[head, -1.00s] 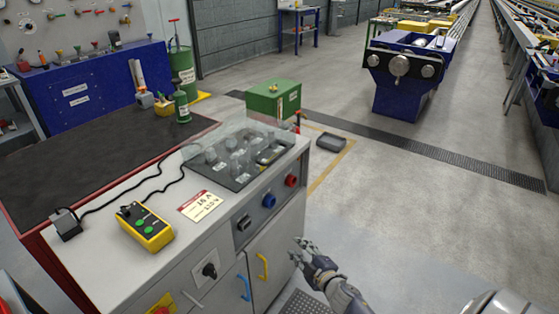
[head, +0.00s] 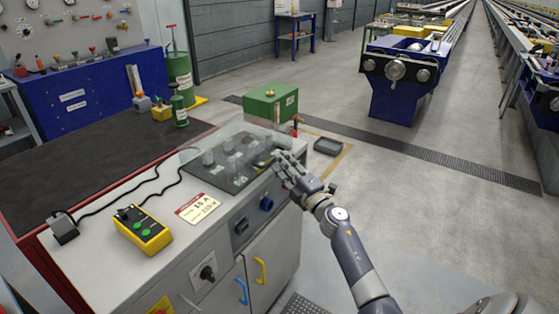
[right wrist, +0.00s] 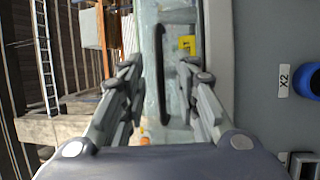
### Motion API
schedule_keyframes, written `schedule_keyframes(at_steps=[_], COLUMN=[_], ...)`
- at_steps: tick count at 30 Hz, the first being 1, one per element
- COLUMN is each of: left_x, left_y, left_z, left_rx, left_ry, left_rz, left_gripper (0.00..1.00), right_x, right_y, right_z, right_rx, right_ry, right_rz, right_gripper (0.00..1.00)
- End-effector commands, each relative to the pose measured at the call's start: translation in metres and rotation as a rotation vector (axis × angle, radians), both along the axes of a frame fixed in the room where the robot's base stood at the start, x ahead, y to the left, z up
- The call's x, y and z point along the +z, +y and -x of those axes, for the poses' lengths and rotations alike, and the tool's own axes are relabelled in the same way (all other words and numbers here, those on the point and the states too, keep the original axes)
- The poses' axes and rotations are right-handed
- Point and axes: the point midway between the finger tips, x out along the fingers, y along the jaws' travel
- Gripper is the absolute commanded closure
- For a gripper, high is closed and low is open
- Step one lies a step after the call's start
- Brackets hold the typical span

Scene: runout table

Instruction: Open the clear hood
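The clear hood (head: 222,135) lies closed over several clear domed parts on the cabinet top. It also shows in the right wrist view as a pale see-through panel (right wrist: 180,85). A black bar handle (right wrist: 160,70) on the hood shows in the right wrist view. My right gripper (head: 280,160) is at the right edge of the hood. In the right wrist view its two fingers (right wrist: 166,74) are apart, with the handle appearing between them and nothing gripped. I cannot tell whether they touch the hood. My left gripper is not in view.
A yellow control box (head: 144,230) with a cable and a label card (head: 197,208) lie on the white cabinet top (head: 100,247). A blue knob (head: 266,204) is on the front below my right gripper. A green box (head: 270,103) stands behind.

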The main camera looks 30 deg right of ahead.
Motion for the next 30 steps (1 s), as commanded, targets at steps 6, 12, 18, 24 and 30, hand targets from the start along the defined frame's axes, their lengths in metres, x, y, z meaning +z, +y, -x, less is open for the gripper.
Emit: schedule_keyframes(at_steps=[6,12,18,24,30], left_x=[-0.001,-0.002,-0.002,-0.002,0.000], left_y=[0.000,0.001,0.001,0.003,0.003], left_z=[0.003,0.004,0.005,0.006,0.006], left_rx=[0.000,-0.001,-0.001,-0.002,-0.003], left_ry=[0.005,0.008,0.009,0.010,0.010], left_rz=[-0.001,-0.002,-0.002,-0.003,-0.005], left_gripper=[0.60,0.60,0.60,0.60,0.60], right_x=[0.003,0.004,0.004,0.004,0.005], right_y=[0.000,0.000,0.000,0.000,0.000], right_z=[-0.020,-0.025,-0.024,-0.024,-0.024], right_rx=[0.000,0.000,0.000,0.000,0.000], right_ry=[0.000,0.000,0.000,0.000,0.002], right_rz=[0.000,0.000,-0.001,-0.001,0.000], right_gripper=[0.71,0.71,0.76,1.00,1.00])
